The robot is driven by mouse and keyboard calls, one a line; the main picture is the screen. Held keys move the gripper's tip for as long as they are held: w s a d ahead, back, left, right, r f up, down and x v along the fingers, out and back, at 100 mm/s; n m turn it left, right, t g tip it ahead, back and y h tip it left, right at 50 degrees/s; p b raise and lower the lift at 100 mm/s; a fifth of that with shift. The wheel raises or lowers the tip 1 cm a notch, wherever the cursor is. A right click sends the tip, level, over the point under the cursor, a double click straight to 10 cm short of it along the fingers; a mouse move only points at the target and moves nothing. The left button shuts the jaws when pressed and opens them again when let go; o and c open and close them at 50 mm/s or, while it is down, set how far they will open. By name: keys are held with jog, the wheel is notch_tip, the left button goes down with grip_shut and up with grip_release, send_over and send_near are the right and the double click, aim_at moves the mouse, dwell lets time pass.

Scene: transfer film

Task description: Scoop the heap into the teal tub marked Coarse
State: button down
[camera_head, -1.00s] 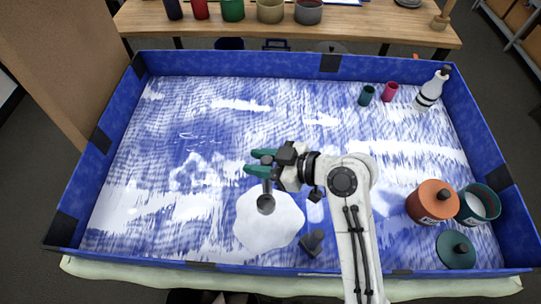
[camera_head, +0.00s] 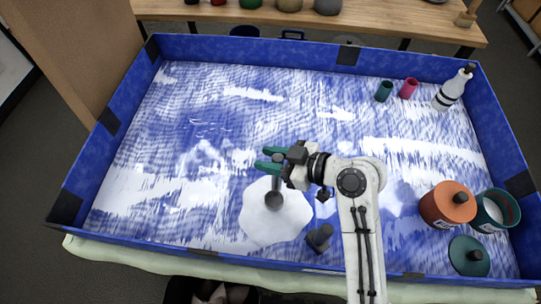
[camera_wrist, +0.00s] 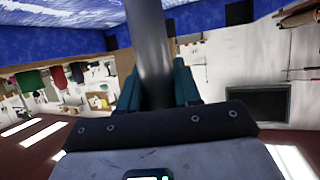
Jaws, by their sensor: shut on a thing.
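A white heap (camera_head: 262,228) lies on the blue-and-white streaked floor of a blue-walled tray, near its front edge. My gripper (camera_head: 268,160) is just beyond the heap, with teal fingers shut on a dark grey scoop (camera_head: 274,201). The scoop's bowl hangs over or touches the heap's far part; I cannot tell which. In the wrist view the scoop's handle (camera_wrist: 151,60) stands between the fingers. The teal tub (camera_head: 488,219) stands open at the right wall with white stuff inside. Its marking is not readable. A teal lid (camera_head: 468,257) lies in front of it.
An orange lidded jar (camera_head: 444,206) stands against the tub's left side. A dark knobbed object (camera_head: 319,238) sits right of the heap. Teal (camera_head: 384,91) and pink (camera_head: 408,88) cups and a white bottle (camera_head: 452,90) stand at the back right. The tray's left half is clear.

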notch_tip(320, 180, down, 3)
jog(key=shift+r+b, duration=0.15)
jog(key=shift+b, duration=0.75)
notch_tip(320, 180, up, 16)
jog(key=p, duration=0.9)
jog(key=shift+f, duration=0.2)
dwell(0.4)
